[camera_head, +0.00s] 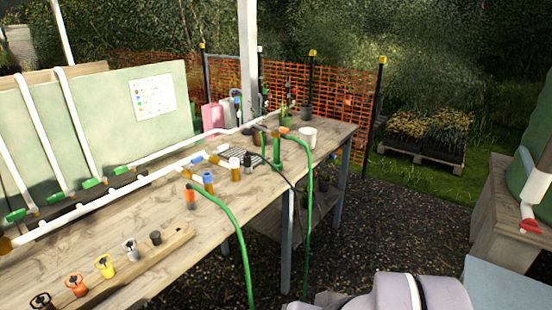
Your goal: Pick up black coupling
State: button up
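A wooden strip (180,241) at the front of the bench holds a row of small fittings. A black one with a flared, pronged top (41,300) stands at the near left end, cut by the bottom edge of the picture. A smaller dark, plain cylinder (155,238) stands at the far end of the row. I cannot tell for sure which of these is the black coupling. My gripper is not in view; only a pale grey-purple part of my arm shows at the bottom right, away from the strip.
Orange (75,285), yellow (105,266) and grey (130,249) fittings stand between the dark ones. Green hoses (240,238) hang over the bench's (85,246) front edge. A white pipe (110,194) runs along the bench. A white cup (308,138) stands at the far end. Gravel (370,225) lies open to the right.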

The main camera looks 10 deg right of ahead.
aim_at(247, 158)
jog(key=i+l+u, duration=0.45)
jog(key=i, duration=0.15)
jog(key=i+l+u, duration=0.7)
jog(key=l, duration=0.3)
jog(key=i+l+u, duration=0.25)
jog(key=l, duration=0.15)
jog(key=i+l+u, duration=0.1)
jog(key=l+u, duration=0.15)
jog(key=l, duration=0.2)
jog(key=i+l+u, duration=0.1)
jog(key=l+u, duration=0.15)
jog(key=l, duration=0.2)
